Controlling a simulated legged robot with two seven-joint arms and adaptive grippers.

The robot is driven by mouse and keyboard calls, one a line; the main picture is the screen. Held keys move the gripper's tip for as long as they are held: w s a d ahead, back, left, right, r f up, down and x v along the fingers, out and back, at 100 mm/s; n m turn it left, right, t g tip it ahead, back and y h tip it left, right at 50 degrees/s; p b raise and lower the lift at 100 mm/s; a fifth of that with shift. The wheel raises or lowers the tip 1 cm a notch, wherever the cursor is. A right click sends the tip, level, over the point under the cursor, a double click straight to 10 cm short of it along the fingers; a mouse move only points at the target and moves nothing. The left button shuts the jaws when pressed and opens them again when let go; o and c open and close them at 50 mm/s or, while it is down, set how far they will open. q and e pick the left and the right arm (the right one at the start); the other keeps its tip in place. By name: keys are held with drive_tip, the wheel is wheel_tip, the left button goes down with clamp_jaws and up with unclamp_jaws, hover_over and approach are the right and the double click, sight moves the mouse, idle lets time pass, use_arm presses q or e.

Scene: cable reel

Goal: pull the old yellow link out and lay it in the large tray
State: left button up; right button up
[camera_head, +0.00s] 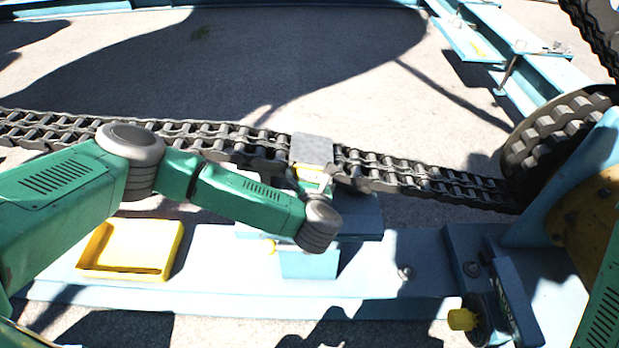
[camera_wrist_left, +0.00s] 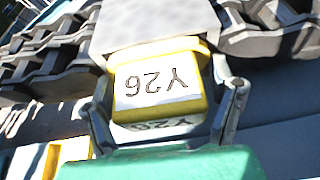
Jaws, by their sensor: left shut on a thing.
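The yellow link (camera_head: 316,172), with a white face marked Y26, sits at the chain just under a grey block. In the left wrist view the link (camera_wrist_left: 160,85) shows large, its label upside down, its top edge against the grey block. My left gripper (camera_head: 315,185) is shut on the link, one finger on each side of it in the wrist view (camera_wrist_left: 166,115). A yellow tray (camera_head: 130,250) lies empty on the pale blue beam, left of the gripper and below my forearm. It is the only tray I can make out. My right gripper is out of view.
The heavy chain (camera_head: 430,182) runs across to a toothed wheel (camera_head: 545,135) at the right. The grey block (camera_head: 312,149) sits on the chain. A blue stand is below the gripper. A yellow knob (camera_head: 462,319) is at lower right. The beam (camera_head: 350,290) right of the tray is mostly clear.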

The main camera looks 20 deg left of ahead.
use_arm(q)
drive_tip(key=shift+s+d+p, duration=0.3)
drive_tip(key=shift+s+p, duration=0.15)
drive_tip(key=shift+s, duration=0.5)
drive_tip(key=shift+s+d+p, duration=0.3)
drive_tip(key=shift+s+p, duration=0.1)
drive_tip(key=shift+s, duration=0.6)
drive_tip(key=shift+s+d+p, duration=0.3)
drive_tip(key=shift+s+p, duration=0.15)
drive_tip(key=shift+s, duration=0.5)
drive_tip(key=s+d+p, duration=0.2)
drive_tip(key=s+p, duration=0.1)
drive_tip(key=s, duration=0.6)
drive_tip(key=shift+d, duration=0.25)
drive_tip(key=shift+w+r, duration=0.1)
wheel_tip(320, 180, up, 9)
drive_tip(key=p, duration=0.8)
